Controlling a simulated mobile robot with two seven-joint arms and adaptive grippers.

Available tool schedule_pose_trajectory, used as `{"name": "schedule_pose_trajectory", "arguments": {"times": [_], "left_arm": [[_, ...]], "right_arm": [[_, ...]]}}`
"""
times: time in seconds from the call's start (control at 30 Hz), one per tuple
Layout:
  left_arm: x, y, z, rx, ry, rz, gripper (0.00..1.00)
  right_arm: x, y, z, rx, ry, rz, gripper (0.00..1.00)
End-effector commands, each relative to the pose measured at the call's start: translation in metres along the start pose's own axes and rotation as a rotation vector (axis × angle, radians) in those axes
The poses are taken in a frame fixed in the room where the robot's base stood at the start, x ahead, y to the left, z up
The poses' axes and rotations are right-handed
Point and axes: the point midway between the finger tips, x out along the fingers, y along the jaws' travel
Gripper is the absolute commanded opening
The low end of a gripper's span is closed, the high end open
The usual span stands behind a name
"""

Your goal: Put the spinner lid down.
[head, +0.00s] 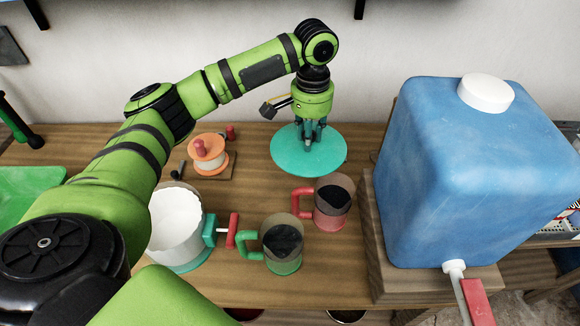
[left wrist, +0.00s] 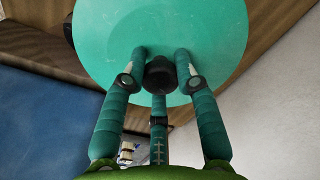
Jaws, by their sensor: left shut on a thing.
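The spinner lid (head: 309,158) is a flat teal disc at the back of the wooden table, in the middle of the head view. My left gripper (head: 312,140) points down over it and is shut on its dark knob. In the left wrist view the lid (left wrist: 215,40) fills the top, and the black knob (left wrist: 160,75) sits between the teal fingers of my gripper (left wrist: 160,82). I cannot tell whether the lid touches the table or hangs just above it. My right gripper is not in view.
A white spinner bowl (head: 175,228) with a teal and red crank stands at the left, partly behind my arm. A green-handled mug (head: 283,262) and a red-handled mug (head: 332,215) stand before the lid. A blue water tank (head: 470,170) is at right, an orange spool (head: 208,155) at left.

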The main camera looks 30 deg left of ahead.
Motion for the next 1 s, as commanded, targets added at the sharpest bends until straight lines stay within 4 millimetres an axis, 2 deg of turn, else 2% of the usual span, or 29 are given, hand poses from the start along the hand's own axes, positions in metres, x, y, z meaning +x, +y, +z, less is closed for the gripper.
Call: {"name": "schedule_pose_trajectory", "arguments": {"times": [0.03,0.1,0.2,0.3,0.4,0.7,0.87,1.0], "left_arm": [[0.012,-0.017,-0.011,0.006,-0.002,0.002,0.0],[0.021,-0.039,-0.023,0.031,-0.002,0.001,0.0],[0.034,-0.067,-0.033,0.067,-0.002,0.002,0.0],[0.045,-0.087,-0.037,0.097,-0.001,0.001,0.0],[0.053,-0.099,-0.038,0.118,-0.002,0.0,0.0],[0.103,-0.104,-0.037,0.126,-0.003,-0.001,0.0],[0.118,-0.103,-0.038,0.128,-0.002,-0.001,0.0],[0.139,-0.103,-0.037,0.126,-0.003,-0.001,0.0]], "right_arm": [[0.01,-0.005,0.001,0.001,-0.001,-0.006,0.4],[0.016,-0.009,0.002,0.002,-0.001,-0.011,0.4],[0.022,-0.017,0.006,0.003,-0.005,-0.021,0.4],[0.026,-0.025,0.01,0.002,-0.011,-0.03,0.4],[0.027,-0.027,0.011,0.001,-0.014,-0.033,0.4],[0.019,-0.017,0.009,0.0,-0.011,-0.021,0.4],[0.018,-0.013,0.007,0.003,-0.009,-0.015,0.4],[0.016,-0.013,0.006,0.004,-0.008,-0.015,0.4]]}}
